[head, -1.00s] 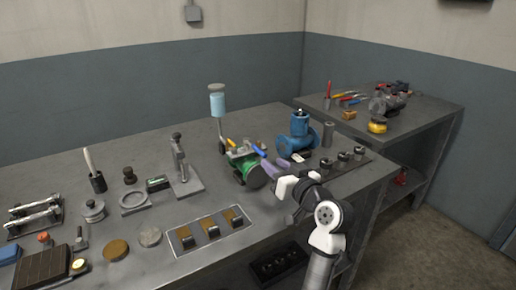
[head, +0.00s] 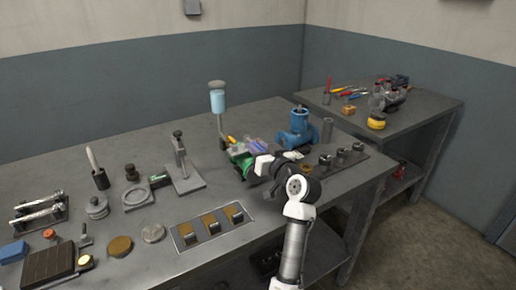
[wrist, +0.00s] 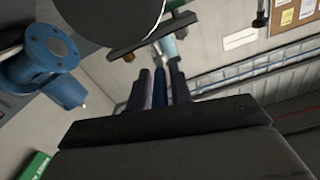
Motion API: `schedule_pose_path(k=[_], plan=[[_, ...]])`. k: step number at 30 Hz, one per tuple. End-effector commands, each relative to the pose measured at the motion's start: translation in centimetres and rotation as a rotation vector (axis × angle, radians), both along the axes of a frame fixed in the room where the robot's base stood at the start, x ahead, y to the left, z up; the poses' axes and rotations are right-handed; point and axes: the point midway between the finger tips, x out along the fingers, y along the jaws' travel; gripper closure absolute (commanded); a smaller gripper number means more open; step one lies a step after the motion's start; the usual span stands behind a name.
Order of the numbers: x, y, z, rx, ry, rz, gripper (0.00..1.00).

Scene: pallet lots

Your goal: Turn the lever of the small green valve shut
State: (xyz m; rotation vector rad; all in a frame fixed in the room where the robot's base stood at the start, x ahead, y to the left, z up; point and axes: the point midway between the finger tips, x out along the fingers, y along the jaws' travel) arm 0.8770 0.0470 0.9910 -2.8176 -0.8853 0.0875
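The small green valve (head: 238,157) stands on the bench and is partly hidden behind my gripper (head: 257,146). Its blue lever (wrist: 160,88) shows in the wrist view between the two fingers of my gripper (wrist: 160,90). The fingers stand apart, one on each side of the lever, with narrow gaps; I see no clear contact. In the head view the fingers cover most of the lever. A yellow handle (head: 232,140) is at the valve's far left side.
A larger blue valve (head: 299,130) stands close to the right of my gripper. A stand with a light blue cylinder (head: 217,102) rises behind the green valve. A rail with several knobs (head: 342,157) lies to the right. A tray of switches (head: 212,229) lies in front.

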Motion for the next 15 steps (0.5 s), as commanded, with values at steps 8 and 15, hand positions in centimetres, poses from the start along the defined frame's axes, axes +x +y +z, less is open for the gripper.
schedule_pose_path(k=[8,15], plan=[[-0.02,-0.03,0.0,0.0,0.0,0.0,1.0],[-0.06,0.04,0.01,0.001,0.001,-0.006,1.0]])
